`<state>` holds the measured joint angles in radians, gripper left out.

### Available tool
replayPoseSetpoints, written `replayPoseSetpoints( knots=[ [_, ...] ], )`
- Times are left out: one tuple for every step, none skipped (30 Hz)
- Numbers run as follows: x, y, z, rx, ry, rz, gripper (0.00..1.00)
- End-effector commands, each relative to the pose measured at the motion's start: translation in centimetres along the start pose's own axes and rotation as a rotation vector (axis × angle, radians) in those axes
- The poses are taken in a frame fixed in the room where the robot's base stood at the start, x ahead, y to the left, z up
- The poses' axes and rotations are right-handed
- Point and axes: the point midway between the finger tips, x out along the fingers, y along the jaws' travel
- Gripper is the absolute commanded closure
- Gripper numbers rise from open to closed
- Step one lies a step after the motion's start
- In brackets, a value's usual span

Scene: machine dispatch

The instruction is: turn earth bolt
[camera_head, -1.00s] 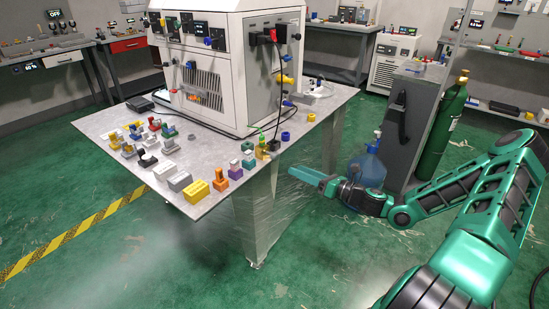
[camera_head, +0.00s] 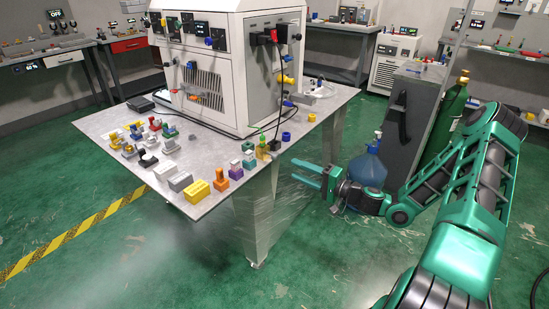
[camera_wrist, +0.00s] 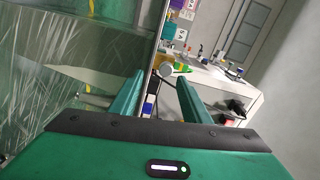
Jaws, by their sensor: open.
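My gripper (camera_head: 309,174) is open and empty, off the right side of the metal table (camera_head: 205,205) and below its top. In the wrist view, its two green fingers (camera_wrist: 150,100) stand apart with nothing between them. The white machine (camera_head: 266,75) stands on the table, with black, red, blue and yellow fittings on its front and right side. I cannot tell which fitting is the earth bolt. A black cable hangs down the machine's right side to the tabletop.
Several coloured blocks and small parts, such as a yellow block (camera_head: 197,192), cover the table's front and left. Green floor is clear in front.

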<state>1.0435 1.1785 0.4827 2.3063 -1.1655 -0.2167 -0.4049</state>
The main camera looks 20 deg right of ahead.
Motion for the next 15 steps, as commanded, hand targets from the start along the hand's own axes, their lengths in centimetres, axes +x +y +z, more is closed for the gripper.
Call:
replayPoseSetpoints(
  knots=[
    [0.06, -0.03, -0.02, -0.101, -0.001, 0.001, 0.57],
    [0.1, -0.08, -0.03, -0.165, -0.001, 0.0, 0.57],
    [0.14, -0.15, -0.06, -0.251, 0.0, -0.001, 0.57],
    [0.14, -0.18, -0.11, -0.316, 0.0, -0.001, 0.57],
    [0.15, -0.21, -0.14, -0.381, 0.001, 0.0, 0.57],
    [0.19, -0.32, -0.19, -0.467, 0.001, -0.002, 0.57],
    [0.23, -0.4, -0.22, -0.532, 0.002, -0.003, 0.57],
    [0.24, -0.44, -0.25, -0.597, 0.002, -0.003, 0.57],
    [0.26, -0.51, -0.3, -0.683, 0.003, -0.003, 0.57],
    [0.28, -0.61, -0.35, -0.747, 0.004, -0.004, 0.57],
    [0.3, -0.68, -0.38, -0.811, 0.005, -0.005, 0.57],
    [0.33, -0.73, -0.4, -0.895, 0.005, -0.005, 0.57],
    [0.35, -0.79, -0.43, -0.955, 0.005, -0.006, 0.57],
    [0.36, -0.89, -0.48, -1.011, 0.007, -0.007, 0.57],
    [0.38, -1.0, -0.54, -1.082, 0.009, -0.007, 0.57]
  ],
)
